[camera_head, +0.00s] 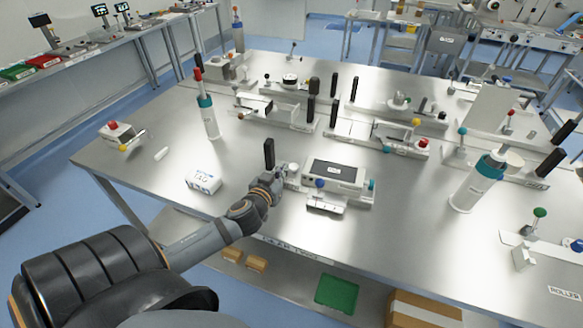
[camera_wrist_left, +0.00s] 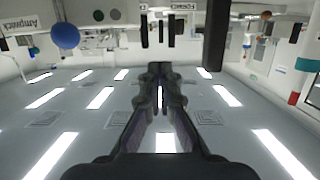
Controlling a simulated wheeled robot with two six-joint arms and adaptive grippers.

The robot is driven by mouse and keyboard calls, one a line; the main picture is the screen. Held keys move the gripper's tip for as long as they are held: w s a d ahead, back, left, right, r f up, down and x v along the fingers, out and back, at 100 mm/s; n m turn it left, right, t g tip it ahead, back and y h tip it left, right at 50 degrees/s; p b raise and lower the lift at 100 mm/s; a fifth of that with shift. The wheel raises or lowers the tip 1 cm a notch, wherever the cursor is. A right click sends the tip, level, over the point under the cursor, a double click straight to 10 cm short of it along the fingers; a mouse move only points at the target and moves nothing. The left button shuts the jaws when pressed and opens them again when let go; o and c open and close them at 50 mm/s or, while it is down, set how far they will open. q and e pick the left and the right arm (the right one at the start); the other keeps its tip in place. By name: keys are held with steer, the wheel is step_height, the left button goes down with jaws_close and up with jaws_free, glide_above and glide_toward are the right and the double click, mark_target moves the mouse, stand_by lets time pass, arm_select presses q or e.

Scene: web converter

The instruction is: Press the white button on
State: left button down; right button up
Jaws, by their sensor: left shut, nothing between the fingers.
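A white device (camera_head: 348,173) with a dark screen stands near the front edge of the steel table. It has a blue ball knob (camera_head: 320,183) in front and a teal knob at its right end. My left gripper (camera_head: 281,174) is at the left end of this device, beside a black upright handle (camera_head: 269,153). Contact with the device cannot be told. In the left wrist view the gripper (camera_wrist_left: 160,73) is shut with nothing between its fingertips, and a blue ball (camera_wrist_left: 65,36) shows upper left. I cannot clearly make out the white button; the gripper may hide it. My right gripper is not in view.
A small white box (camera_head: 203,181) lies left of my left forearm. A white bottle with a teal band (camera_head: 208,117) stands behind it, another (camera_head: 475,183) at the right. Several lever fixtures fill the table's back. The table (camera_head: 165,190) is bare around the box.

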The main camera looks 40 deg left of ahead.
arm_select(q)
steer(key=p, duration=0.2)
glide_above(294, 167)
steer(key=s, duration=0.3)
steer(key=shift+w+d+f, duration=0.1)
steer(key=shift+d+f, duration=0.2)
steer(key=shift+f, duration=0.45)
steer(key=f, duration=0.3)
steer(key=shift+w+f, duration=0.35)
steer(key=shift+f, duration=0.45)
